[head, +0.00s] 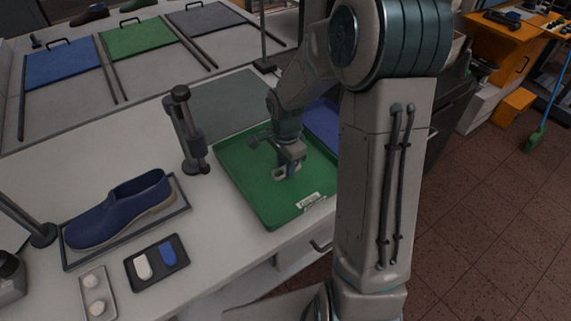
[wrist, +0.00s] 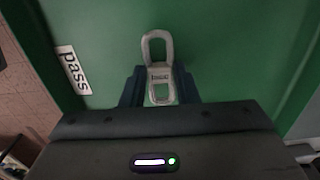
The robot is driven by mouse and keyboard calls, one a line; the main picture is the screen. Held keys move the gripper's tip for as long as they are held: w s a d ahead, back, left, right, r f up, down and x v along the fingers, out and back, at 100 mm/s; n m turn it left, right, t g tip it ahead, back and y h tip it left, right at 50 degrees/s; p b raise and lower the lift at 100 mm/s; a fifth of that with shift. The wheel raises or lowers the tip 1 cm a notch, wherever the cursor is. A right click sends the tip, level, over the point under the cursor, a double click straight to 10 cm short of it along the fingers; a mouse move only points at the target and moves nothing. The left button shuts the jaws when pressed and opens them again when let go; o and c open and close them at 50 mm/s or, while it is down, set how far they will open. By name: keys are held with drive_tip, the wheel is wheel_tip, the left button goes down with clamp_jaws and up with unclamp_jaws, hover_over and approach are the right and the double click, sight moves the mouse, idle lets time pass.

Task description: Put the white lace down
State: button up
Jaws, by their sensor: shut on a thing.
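The white lace (wrist: 157,48) is a looped bundle with a small dark-lettered band around its middle. My gripper (wrist: 158,90) is shut on the lace, with a blue-grey finger on each side of it. In the head view my gripper (head: 291,170) is over the green tray (head: 262,212), and the lace (head: 279,175) shows as a small pale loop at the fingers. The tray carries a white label (wrist: 72,70) reading "pass". I cannot tell whether the lace touches the tray floor.
A dark upright post (head: 188,130) stands just left of the tray. A blue shoe (head: 118,212) lies on a grey tray to the left, and a small dark tray (head: 146,283) holds a white and a blue piece. A blue tray (head: 323,122) is partly hidden behind my arm.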

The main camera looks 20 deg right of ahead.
drive_tip(key=shift+f, duration=0.25)
drive_tip(key=shift+f, duration=0.2)
drive_tip(key=o, duration=1)
drive_tip(key=shift+r, duration=0.1)
